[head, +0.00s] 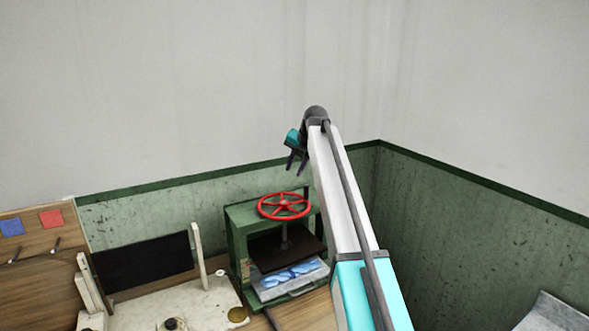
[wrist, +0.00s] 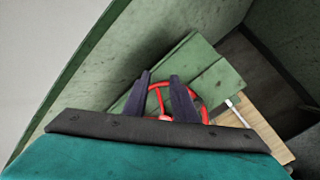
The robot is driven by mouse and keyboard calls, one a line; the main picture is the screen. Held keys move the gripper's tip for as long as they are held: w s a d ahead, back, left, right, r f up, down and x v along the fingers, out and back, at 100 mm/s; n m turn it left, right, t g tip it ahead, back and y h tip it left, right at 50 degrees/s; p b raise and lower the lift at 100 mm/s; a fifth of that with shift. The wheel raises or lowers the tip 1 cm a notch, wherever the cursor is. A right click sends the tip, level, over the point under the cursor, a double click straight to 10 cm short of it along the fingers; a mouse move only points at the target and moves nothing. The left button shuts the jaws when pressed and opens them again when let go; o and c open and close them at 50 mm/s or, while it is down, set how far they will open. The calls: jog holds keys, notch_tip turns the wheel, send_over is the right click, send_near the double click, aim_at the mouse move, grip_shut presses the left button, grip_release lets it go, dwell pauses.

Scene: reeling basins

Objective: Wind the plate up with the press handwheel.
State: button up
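The red press handwheel (head: 285,206) lies flat on top of the green press frame (head: 238,232), on a dark vertical screw. The rest of the wheel's near side is hidden by my gripper body.
A pale worktop (head: 180,306) with upright posts and a black panel (head: 143,263) stands left of the press. A wooden board (head: 40,262) with blue and red squares is at far left. Green-panelled walls close in behind and at right.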

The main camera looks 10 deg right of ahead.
jog(key=shift+r, duration=0.1)
dwell(0.4)
jog(key=s+m, duration=0.1)
jog(key=m, duration=0.1)
jog(key=s+d+r+m, duration=0.1)
jog(key=s+m, duration=0.1)
jog(key=m, duration=0.1)
jog(key=s+d+m+p, duration=0.1)
jog(key=m, duration=0.2)
jog(key=shift+s+d+r, duration=0.25)
jog(key=shift+s+r, duration=0.15)
jog(key=shift+d+r, duration=0.15)
jog(key=shift+d, duration=0.2)
jog(key=shift+f, duration=0.2)
